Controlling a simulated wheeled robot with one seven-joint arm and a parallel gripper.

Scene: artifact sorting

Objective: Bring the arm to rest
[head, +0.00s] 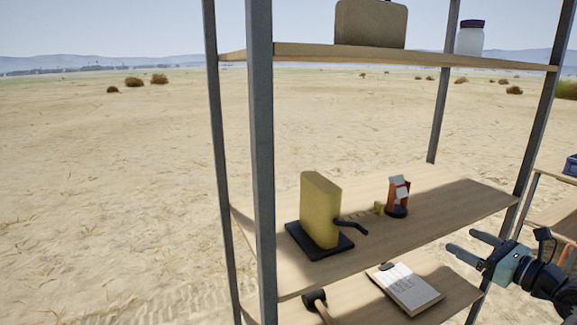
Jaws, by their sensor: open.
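My gripper (478,248) is at the lower right in the head view, at the end of my dark arm. Its two fingers are spread, with nothing between them. It is in front of the shelf rack's right side, apart from the things on the boards. On the middle shelf (440,205) stand a yellow block-like object (320,210) on a dark base and a small orange and white object (398,194) on a dark round base. A dark handle-like piece (352,226) sticks out beside the yellow object.
The rack's grey post (262,160) stands in the foreground. The top shelf (300,52) holds a brown case (371,22) and a white jar (470,40) with a purple lid. A clipboard (405,288) lies on the lower shelf. Another shelf with a blue item (571,165) is at the right edge.

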